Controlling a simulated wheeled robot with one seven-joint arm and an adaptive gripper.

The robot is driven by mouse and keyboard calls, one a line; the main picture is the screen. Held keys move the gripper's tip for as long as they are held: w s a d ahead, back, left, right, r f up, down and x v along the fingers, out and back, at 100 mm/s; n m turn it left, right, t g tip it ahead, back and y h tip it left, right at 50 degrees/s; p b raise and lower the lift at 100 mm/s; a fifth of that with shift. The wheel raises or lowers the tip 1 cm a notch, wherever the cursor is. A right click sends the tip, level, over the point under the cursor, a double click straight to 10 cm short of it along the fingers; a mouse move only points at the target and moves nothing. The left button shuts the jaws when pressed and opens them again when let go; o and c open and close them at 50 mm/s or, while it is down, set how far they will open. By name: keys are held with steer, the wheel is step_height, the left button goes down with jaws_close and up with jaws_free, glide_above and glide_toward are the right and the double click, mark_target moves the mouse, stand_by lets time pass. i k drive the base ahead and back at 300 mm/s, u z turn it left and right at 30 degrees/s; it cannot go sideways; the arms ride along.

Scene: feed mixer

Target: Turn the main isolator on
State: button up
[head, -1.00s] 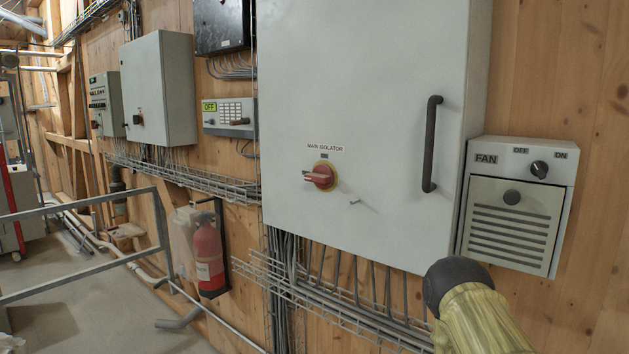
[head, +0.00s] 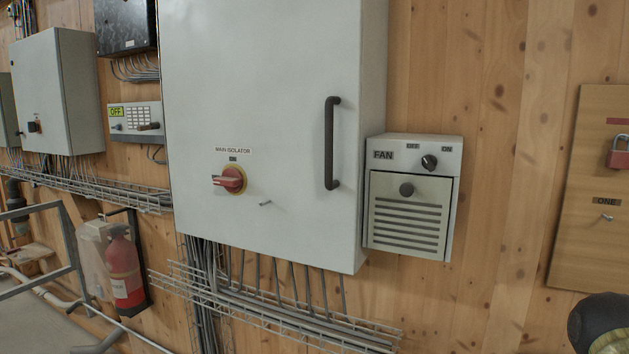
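The main isolator (head: 232,180) is a red rotary handle on a yellow disc, low on the door of a large grey cabinet (head: 270,90). Its grip lies sideways, pointing left. A label reading MAIN ISOLATOR (head: 233,150) sits above it, with a small ON mark just over the disc. A small metal peg or key (head: 265,203) sticks out to its lower right. Part of my arm shows in the lower right corner, well apart from the isolator. My gripper's fingers are not in view.
A fan box (head: 410,200) with a knob is right of the cabinet, beyond the dark door handle (head: 331,143). A wire cable tray (head: 290,310) runs below. A fire extinguisher (head: 124,265) and a railing (head: 70,240) are at lower left. A red padlock (head: 618,155) hangs on a board at right.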

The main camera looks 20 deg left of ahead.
mark_target(231, 178)
steer(key=z, duration=0.3)
steer(key=k, duration=0.25)
steer(key=u, duration=1.9)
